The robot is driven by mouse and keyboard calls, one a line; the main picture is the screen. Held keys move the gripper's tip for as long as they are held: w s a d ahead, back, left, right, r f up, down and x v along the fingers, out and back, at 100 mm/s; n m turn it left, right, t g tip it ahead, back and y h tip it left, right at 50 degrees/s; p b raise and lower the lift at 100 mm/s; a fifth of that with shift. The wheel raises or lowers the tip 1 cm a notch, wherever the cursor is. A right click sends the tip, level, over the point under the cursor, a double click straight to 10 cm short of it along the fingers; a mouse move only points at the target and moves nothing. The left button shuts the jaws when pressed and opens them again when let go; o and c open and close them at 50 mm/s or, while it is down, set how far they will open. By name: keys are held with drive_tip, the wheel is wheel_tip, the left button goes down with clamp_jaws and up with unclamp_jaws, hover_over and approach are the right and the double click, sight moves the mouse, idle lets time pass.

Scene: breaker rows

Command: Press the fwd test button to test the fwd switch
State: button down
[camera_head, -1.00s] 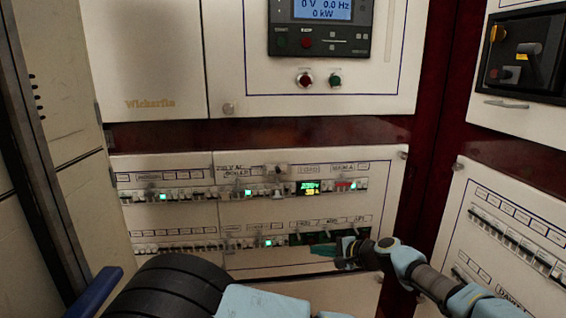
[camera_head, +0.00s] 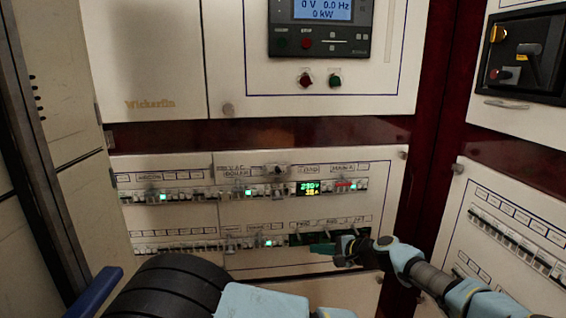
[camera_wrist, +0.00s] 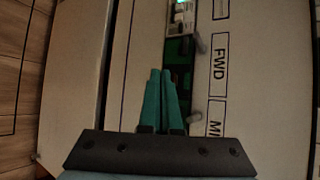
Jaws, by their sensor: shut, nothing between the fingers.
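The FWD label (camera_wrist: 218,66) is printed on the white panel in the wrist view. Beside it is a slot with green and black modules (camera_wrist: 180,55); a distinct test button cannot be made out. In the head view the FWD section (camera_head: 301,238) is in the lower breaker row. My gripper (camera_wrist: 160,72) is shut and empty, with its green fingertips together beside the slot, level with the FWD label. It also shows in the head view (camera_head: 322,249), just below the FWD section, partly covering that row. Contact with the panel cannot be told.
The upper breaker row (camera_head: 245,193) has lit green indicators and a load display (camera_head: 308,188). A generator controller (camera_head: 320,28) is above, with red and green buttons below it. A side panel with breakers (camera_head: 515,235) stands at right.

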idle(0.4)
drive_tip(key=shift+s, duration=0.35)
drive_tip(key=s+p, duration=0.2)
drive_tip(key=s, duration=0.4)
drive_tip(key=shift+d, duration=0.35)
idle(0.5)
